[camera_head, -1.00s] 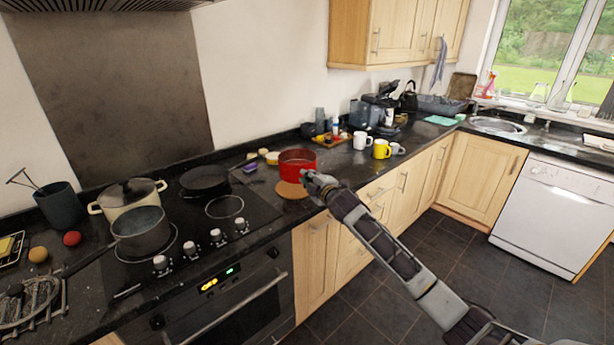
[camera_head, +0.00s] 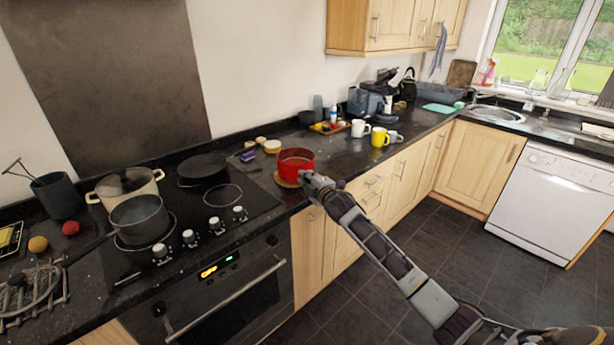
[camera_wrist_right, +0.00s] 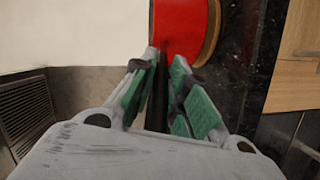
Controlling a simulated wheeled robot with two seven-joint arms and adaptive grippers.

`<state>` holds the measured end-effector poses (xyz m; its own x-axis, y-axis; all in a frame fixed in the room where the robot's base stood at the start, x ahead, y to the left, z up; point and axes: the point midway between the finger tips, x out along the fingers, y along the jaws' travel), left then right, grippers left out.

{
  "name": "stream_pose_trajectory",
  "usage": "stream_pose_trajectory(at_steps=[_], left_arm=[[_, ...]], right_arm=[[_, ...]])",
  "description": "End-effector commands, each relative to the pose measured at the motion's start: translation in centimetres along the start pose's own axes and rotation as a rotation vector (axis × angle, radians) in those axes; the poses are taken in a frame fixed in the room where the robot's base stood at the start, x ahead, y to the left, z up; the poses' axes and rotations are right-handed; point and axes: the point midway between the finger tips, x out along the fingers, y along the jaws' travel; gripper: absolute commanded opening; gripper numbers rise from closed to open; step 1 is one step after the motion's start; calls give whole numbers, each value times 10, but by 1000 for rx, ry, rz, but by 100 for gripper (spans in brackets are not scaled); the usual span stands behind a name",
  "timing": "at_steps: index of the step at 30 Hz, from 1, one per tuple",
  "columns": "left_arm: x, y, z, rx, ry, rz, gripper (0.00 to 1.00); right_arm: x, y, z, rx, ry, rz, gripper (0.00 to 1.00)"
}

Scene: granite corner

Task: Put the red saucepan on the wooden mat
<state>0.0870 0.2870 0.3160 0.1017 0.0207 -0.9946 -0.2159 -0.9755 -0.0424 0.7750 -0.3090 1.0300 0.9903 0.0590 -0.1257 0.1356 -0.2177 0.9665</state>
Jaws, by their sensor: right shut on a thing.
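The red saucepan (camera_head: 296,164) is over the round wooden mat (camera_head: 283,181) near the front edge of the counter, right of the hob. It covers most of the mat, whose rim shows at the lower left. I cannot tell whether the pan touches it. My right gripper (camera_head: 311,179) is shut on the saucepan's dark handle at the pan's front right. In the right wrist view, my right gripper (camera_wrist_right: 160,85) has its fingers around the handle, with the red pan side (camera_wrist_right: 183,25) just beyond and a strip of mat (camera_wrist_right: 211,32) beside it. My left gripper is out of view.
The hob left of the mat holds a grey saucepan (camera_head: 139,221), a cream pot (camera_head: 125,187) and a black frying pan (camera_head: 202,167). A purple item (camera_head: 248,156) lies behind the mat. Mugs, including a yellow one (camera_head: 380,137), stand to the right. Counter between is clear.

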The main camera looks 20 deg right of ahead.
Motion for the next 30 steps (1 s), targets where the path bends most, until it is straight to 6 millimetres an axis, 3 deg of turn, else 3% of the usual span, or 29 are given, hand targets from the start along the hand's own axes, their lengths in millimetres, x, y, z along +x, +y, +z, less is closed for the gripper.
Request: stream_pose_trajectory(at_steps=[8, 20, 21, 24, 25, 30], left_arm=[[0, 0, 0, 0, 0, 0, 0], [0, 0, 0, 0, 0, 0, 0], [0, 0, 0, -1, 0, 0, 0], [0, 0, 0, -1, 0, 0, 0], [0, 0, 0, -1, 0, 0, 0], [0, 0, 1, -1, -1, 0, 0]], right_arm=[[3, -15, 3, -1, 6, 12, 0], [3, -16, 4, -2, 6, 13, 0], [3, -23, 5, 0, 1, 0, 21], [3, -23, 5, 0, 1, 1, 34], [3, -23, 5, 0, 1, 1, 37], [3, -23, 5, 0, 1, 1, 37]])
